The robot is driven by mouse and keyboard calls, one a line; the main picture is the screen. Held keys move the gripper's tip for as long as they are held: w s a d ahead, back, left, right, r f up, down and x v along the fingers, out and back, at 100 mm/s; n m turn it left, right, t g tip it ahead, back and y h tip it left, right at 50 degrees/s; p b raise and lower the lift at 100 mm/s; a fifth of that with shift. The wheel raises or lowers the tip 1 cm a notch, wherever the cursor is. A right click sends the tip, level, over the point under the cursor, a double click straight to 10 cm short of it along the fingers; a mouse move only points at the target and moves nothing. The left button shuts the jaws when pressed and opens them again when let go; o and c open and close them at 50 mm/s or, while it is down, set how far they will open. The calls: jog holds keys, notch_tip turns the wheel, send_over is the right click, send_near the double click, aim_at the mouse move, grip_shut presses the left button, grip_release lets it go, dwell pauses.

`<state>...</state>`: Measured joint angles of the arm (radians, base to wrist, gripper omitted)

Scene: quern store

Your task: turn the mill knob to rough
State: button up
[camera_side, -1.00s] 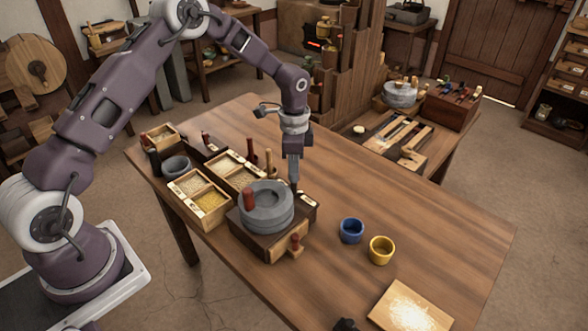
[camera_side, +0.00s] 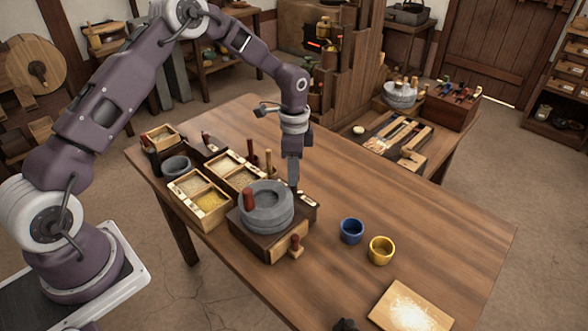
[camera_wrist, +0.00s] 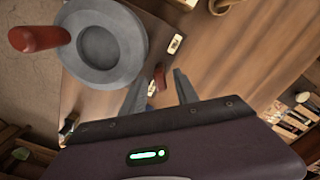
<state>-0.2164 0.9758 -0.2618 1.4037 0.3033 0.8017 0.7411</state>
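The mill is a round grey stone (camera_side: 266,212) on a dark wooden base with a red upright handle (camera_side: 249,200). The stone also shows in the wrist view (camera_wrist: 112,50). A small red-brown knob (camera_wrist: 159,77) sits on the base beside the stone, between two pale label plates (camera_wrist: 176,43), whose marks I cannot read. My gripper (camera_side: 293,186) points down at the far right edge of the base. In the wrist view its two fingers (camera_wrist: 160,92) are apart, with the knob in line with the gap between them. Contact is not visible. In the side view the knob is hidden.
Grain boxes (camera_side: 200,197) stand close to the left of the mill. A blue cup (camera_side: 351,231), a yellow cup (camera_side: 381,250) and a floured board (camera_side: 411,308) are to the right. A small drawer with a red knob (camera_side: 295,243) faces front.

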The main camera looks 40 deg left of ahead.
notch_tip(320, 180, up, 6)
jog(key=shift+r, duration=0.55)
jog(key=shift+r, duration=0.3)
jog(key=s+d+r+n+t+y, duration=0.1)
jog(key=s+d+r+n+t, duration=0.2)
jog(key=s+r, duration=1.2)
jog(key=s+r+n+t, duration=0.1)
jog(key=s+n, duration=0.2)
jog(key=s, duration=0.6)
jog(key=s+r+n+t+h, duration=0.1)
jog(key=s+n, duration=0.3)
jog(key=s, duration=0.4)
jog(key=shift+s+d+r+t, duration=0.3)
jog(key=shift+s+d+r, duration=0.05)
jog(key=shift+r, duration=0.25)
